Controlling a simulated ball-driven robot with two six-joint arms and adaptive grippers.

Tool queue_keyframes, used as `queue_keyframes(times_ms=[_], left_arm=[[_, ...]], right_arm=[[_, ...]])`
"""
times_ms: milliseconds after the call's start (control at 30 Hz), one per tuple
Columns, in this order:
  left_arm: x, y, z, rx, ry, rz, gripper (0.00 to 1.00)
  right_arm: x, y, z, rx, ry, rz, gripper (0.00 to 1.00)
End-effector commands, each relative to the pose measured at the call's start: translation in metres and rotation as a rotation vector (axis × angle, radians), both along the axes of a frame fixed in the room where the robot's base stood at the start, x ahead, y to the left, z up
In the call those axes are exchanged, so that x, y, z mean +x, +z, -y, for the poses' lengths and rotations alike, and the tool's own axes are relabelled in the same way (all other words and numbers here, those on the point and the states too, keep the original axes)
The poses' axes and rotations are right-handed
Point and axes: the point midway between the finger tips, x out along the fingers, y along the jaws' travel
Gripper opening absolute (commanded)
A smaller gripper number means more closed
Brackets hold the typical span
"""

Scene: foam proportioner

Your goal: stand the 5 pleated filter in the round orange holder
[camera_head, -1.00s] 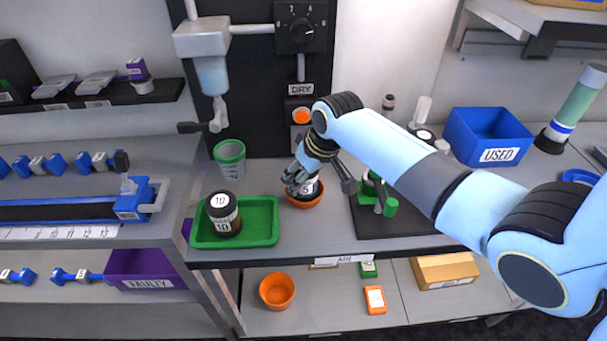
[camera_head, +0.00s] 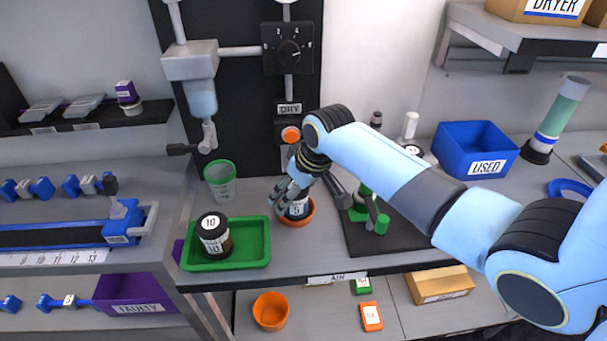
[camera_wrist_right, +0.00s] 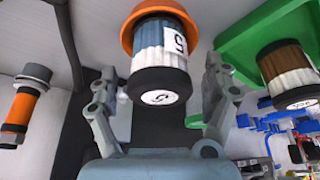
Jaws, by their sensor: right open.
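The 5 filter (camera_head: 296,210), dark-capped with a pale pleated body and a "5" label, stands upright in the round orange holder (camera_head: 299,222) on the bench. In the right wrist view the filter (camera_wrist_right: 160,55) has its lower end inside the orange holder (camera_wrist_right: 129,34). My right gripper (camera_head: 283,193) is open just above and to the left of the filter. In the wrist view its fingers are spread on both sides of the filter's cap, with gaps. My left gripper is not in view.
A green tray (camera_head: 262,262) with a filter marked 10 (camera_head: 214,235) is left of the holder. A dark board with green parts (camera_head: 382,224) is to the right. A blue USED bin (camera_head: 475,150) is further right.

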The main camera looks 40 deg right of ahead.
Motion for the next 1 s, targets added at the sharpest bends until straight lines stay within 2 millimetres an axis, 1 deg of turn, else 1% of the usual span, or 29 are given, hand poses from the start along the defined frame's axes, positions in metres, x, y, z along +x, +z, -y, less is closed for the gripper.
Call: queue_keyframes(times_ms=[33, 200, 300, 433, 500, 633, 1000], left_arm=[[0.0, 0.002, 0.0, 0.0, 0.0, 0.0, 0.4], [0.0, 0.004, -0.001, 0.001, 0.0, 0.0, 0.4], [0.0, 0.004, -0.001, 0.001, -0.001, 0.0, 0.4], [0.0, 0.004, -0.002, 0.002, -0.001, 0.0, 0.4], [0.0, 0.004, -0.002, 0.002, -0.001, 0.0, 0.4], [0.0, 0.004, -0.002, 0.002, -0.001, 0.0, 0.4], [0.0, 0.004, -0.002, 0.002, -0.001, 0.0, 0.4]], right_arm=[[-0.004, 0.011, 0.001, -0.001, 0.001, 0.003, 0.83], [-0.02, 0.049, 0.003, -0.004, 0.002, 0.003, 0.83], [-0.028, 0.068, 0.004, -0.002, 0.001, 0.002, 0.83], [-0.035, 0.086, 0.005, -0.003, 0.001, 0.002, 0.83], [-0.038, 0.092, 0.005, -0.002, 0.0, 0.002, 0.83], [-0.04, 0.097, 0.005, 0.0, 0.0, 0.0, 0.83], [-0.04, 0.097, 0.005, 0.0, 0.0, 0.0, 0.83]])
